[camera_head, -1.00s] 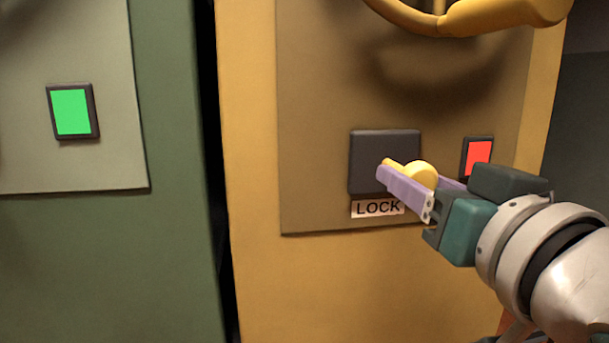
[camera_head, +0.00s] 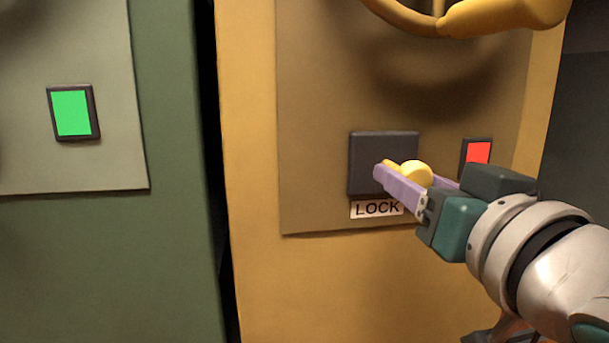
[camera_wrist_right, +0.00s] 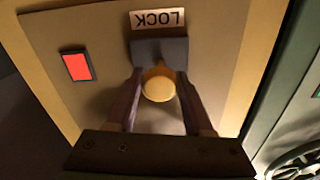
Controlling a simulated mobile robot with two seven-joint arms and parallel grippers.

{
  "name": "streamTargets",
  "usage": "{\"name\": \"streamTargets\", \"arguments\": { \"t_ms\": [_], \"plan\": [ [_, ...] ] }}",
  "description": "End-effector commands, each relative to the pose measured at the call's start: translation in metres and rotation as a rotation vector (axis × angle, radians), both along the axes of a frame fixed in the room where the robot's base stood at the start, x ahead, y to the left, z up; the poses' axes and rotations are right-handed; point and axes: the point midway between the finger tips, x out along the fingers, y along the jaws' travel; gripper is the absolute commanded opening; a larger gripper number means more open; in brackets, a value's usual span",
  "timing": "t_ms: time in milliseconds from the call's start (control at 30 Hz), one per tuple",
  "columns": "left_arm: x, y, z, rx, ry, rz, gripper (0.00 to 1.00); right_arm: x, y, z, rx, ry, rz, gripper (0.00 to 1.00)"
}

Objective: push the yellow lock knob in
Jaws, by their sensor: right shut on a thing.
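The yellow lock knob (camera_head: 416,173) has a round head and stands out from a dark square plate (camera_head: 372,160) above a white LOCK label (camera_head: 377,208). My right gripper (camera_head: 402,180) has its purple fingers on both sides of the knob, shut on it. In the right wrist view the round knob (camera_wrist_right: 158,86) sits between the two fingers of my gripper (camera_wrist_right: 160,92), in front of the dark plate (camera_wrist_right: 160,50). Part of the knob's stem is hidden by the near finger. My left gripper is not in view.
A red indicator (camera_head: 478,153) sits right of the plate. A yellow wheel-like handle (camera_head: 470,16) stands out above the lock. A green cabinet (camera_head: 105,260) with a green indicator (camera_head: 71,112) is at left, across a dark gap.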

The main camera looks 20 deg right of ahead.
Motion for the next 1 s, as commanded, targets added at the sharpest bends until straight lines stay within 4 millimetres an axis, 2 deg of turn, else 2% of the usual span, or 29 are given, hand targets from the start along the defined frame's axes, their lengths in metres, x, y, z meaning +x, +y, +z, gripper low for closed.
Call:
{"name": "streamTargets", "arguments": {
  "t_ms": [100, 200, 467, 500, 767, 1000],
  "plan": [
    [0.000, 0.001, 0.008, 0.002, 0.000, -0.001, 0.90, 0.017, -0.004, 0.001, 0.000, 0.004, -0.001, 0.00],
    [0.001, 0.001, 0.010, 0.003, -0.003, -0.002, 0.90, 0.025, -0.006, 0.000, 0.002, 0.004, -0.001, 0.00],
    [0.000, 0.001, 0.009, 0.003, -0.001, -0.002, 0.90, 0.026, -0.007, -0.002, 0.002, 0.005, -0.001, 0.00],
    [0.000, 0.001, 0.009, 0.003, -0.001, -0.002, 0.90, 0.026, -0.007, -0.002, 0.002, 0.006, -0.001, 0.53],
    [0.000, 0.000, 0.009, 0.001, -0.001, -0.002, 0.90, 0.026, -0.007, -0.001, 0.002, 0.004, -0.001, 0.82],
    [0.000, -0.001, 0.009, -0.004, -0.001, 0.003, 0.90, 0.026, -0.007, -0.001, 0.001, 0.003, -0.002, 0.82]
  ]
}}
